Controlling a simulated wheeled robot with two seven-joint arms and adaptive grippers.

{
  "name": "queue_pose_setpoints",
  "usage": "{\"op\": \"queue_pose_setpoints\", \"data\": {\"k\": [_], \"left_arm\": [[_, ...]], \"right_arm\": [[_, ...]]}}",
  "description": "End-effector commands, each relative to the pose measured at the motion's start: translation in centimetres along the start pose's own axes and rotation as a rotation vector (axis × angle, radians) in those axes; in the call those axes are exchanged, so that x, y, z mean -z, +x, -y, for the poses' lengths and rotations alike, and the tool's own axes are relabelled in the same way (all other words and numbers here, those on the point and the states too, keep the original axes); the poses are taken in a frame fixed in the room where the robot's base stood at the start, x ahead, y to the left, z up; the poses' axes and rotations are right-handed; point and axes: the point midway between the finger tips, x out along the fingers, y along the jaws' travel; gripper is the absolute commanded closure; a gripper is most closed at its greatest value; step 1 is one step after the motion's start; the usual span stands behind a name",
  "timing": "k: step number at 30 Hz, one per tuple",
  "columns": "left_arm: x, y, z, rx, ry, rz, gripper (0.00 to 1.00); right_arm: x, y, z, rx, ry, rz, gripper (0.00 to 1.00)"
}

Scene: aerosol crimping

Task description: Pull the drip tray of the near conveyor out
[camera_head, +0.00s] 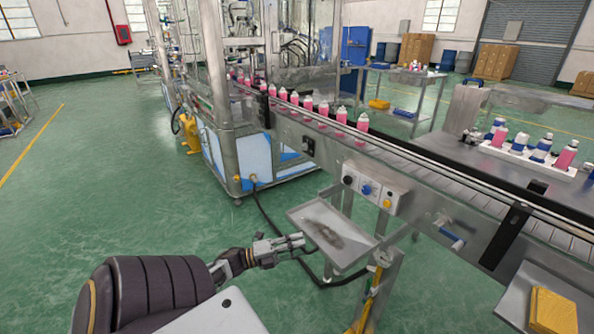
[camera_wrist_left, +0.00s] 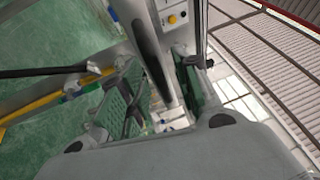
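The drip tray (camera_head: 328,226) is a shallow grey metal tray with a dark stain, under the side of the near conveyor (camera_head: 400,170). My left gripper (camera_head: 303,241) is at the tray's left front edge, fingers pointing right toward it. In the left wrist view, the two green-padded fingers of this gripper (camera_wrist_left: 162,88) stand apart. A dark bar and a pale metal strip show between them; I cannot tell whether either is the tray's rim, or whether the fingers touch it. My right gripper is not in view.
A control box with knobs (camera_head: 372,192) sits above the tray. A black hose (camera_head: 283,236) runs below the tray. Pink cans (camera_head: 340,115) line the conveyor. Green floor (camera_head: 120,190) is free at the left.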

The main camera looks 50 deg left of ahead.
Motion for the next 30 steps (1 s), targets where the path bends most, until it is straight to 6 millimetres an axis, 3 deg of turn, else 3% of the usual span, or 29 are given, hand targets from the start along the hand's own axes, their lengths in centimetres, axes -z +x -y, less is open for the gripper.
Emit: {"op": "queue_pose_setpoints", "data": {"k": [11, 30], "left_arm": [[-0.1, -1.2, 0.0, -0.001, 0.0, 0.002, 0.68], [0.0, -9.9, -0.1, -0.002, -0.001, 0.003, 0.68]], "right_arm": [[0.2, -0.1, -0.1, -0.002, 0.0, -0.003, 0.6], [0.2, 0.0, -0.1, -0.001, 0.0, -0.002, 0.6]]}}
